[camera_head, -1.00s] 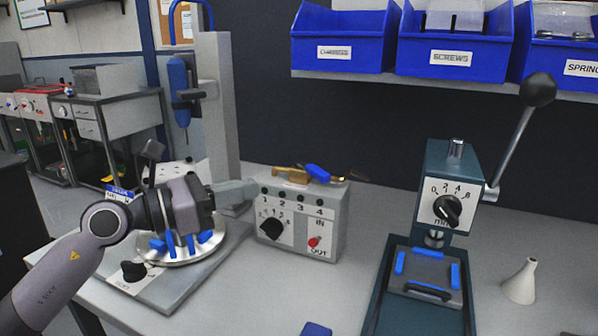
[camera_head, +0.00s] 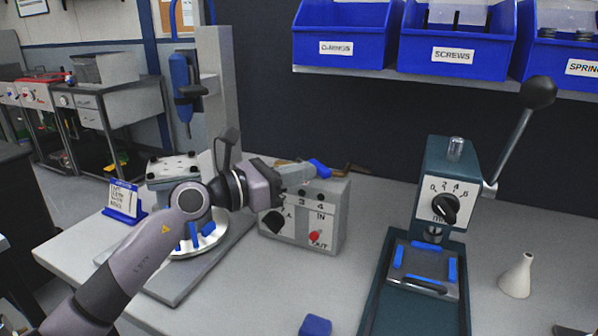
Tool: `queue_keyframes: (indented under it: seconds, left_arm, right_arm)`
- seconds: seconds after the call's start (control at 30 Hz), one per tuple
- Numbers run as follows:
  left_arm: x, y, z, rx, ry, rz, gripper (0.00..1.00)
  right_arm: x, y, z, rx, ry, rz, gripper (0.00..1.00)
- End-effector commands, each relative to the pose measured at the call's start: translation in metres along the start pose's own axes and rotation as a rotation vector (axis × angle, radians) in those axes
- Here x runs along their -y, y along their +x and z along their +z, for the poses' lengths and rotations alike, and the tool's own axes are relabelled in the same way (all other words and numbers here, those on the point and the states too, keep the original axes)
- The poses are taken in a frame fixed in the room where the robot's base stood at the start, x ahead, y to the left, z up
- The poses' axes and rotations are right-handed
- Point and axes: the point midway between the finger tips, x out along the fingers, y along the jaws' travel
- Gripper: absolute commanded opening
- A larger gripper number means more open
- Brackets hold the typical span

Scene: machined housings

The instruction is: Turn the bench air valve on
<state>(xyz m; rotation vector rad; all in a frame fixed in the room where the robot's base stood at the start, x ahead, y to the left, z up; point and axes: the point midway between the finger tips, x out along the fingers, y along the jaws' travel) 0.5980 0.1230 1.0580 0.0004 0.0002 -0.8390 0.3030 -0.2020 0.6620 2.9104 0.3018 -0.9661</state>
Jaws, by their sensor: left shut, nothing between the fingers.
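The bench air valve sits on top of the grey control box (camera_head: 335,220). Its blue handle (camera_head: 320,168) shows just past my left gripper's fingertips, with some brass pipe (camera_head: 355,169) to the right. The rest of the brass body is hidden behind my gripper. My left gripper (camera_head: 307,172) is shut and empty, its fingers at the near left end of the blue handle. I cannot tell whether they touch it. My right gripper is not in view.
The box front has a black knob (camera_head: 272,221) and a red IN/OUT button (camera_head: 314,237). A teal press (camera_head: 448,165) with a raised lever stands to the right. A white funnel (camera_head: 517,277) stands beside it. Blue bins (camera_head: 455,52) hang above. A round fixture (camera_head: 193,246) is left.

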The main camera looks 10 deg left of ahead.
Motion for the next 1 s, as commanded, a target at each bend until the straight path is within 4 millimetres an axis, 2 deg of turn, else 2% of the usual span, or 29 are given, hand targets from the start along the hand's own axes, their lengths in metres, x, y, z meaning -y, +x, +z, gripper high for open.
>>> queue_keyframes:
  seconds: [0.67,1.0]
  left_arm:
    - [0.004,0.006,0.001,0.000,-0.001,-0.001,0.00]
    - [0.010,0.020,0.002,0.000,-0.001,-0.002,0.00]
  right_arm:
    - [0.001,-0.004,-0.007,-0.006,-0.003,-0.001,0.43]
    - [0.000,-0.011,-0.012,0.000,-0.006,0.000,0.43]
